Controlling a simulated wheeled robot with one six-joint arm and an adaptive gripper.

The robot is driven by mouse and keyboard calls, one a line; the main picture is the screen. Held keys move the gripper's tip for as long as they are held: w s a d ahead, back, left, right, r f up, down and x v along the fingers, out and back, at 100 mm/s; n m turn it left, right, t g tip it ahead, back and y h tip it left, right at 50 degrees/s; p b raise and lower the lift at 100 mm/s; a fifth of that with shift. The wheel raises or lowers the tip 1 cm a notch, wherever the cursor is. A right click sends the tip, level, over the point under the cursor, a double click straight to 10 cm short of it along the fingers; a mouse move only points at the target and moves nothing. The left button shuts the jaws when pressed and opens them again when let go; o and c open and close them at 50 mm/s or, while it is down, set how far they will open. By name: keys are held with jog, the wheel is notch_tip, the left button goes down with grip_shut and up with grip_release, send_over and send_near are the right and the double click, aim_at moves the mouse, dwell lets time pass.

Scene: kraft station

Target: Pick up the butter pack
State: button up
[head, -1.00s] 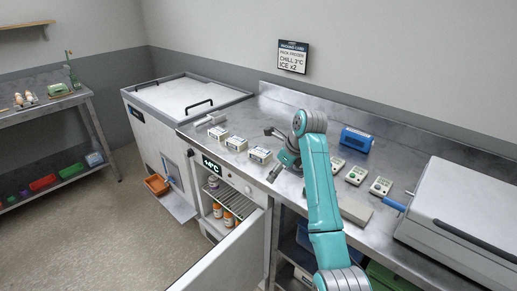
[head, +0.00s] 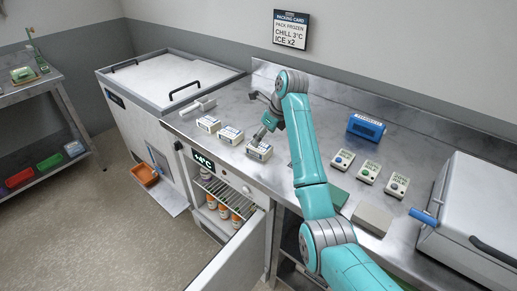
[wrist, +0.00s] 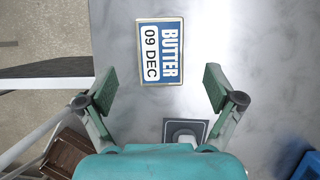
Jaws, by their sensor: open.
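The butter pack (wrist: 160,52) is a small flat box with a blue and white label reading "BUTTER 09 DEC", lying on the steel counter in the wrist view. In the head view, it appears to be the nearest white pack (head: 259,152) of a row of three; its lettering is too small to read there. My gripper (wrist: 159,88) is open and empty, one finger on each side, with the pack just ahead of and between the fingertips in the picture. In the head view my gripper (head: 261,137) is close above the pack; whether it touches cannot be told.
Two similar packs (head: 231,135) (head: 208,124) stand left along the counter. A grey item on a dark square (wrist: 185,131) lies near my right finger. A blue box (head: 366,127), button boxes (head: 368,171) and a large white-lidded unit (head: 475,205) are right. The fridge door (head: 232,255) hangs open below.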

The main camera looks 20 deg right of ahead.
aim_at(259, 149)
jog(key=shift+x, duration=3.1)
jog(key=shift+s+d, duration=0.1)
jog(key=shift+d, duration=0.05)
jog(key=c, duration=1.5)
jog(key=shift+o, duration=0.2)
